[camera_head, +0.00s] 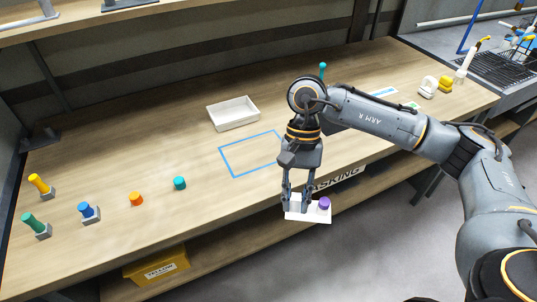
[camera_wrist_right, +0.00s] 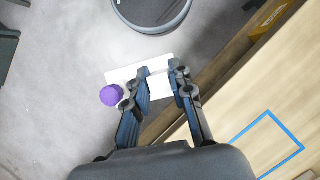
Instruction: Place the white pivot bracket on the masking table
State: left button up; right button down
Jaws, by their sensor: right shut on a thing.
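The white pivot bracket (camera_head: 322,216) is a white plate with a purple knob (camera_head: 324,203) at one end. My right gripper (camera_head: 295,207) points down and is shut on it. In the right wrist view the bracket (camera_wrist_right: 120,74) lies between the fingers (camera_wrist_right: 161,85), partly hidden by them, with grey floor behind it. The bracket is just off the front edge of the wooden masking table (camera_head: 200,205), whose label (camera_head: 340,178) is partly hidden. A blue rectangular outline (camera_head: 222,158) is on the tabletop behind my gripper. My left gripper is not in view.
A white tray (camera_head: 233,122) stands behind the outline. White and yellow parts (camera_head: 428,90) stand at the far right. A yellow bin (camera_head: 157,270) is below.

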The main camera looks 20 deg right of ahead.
aim_at(256, 152)
jog(key=i+j+z, duration=0.5)
jog(key=i+j, duration=0.25)
jog(key=j, duration=0.15)
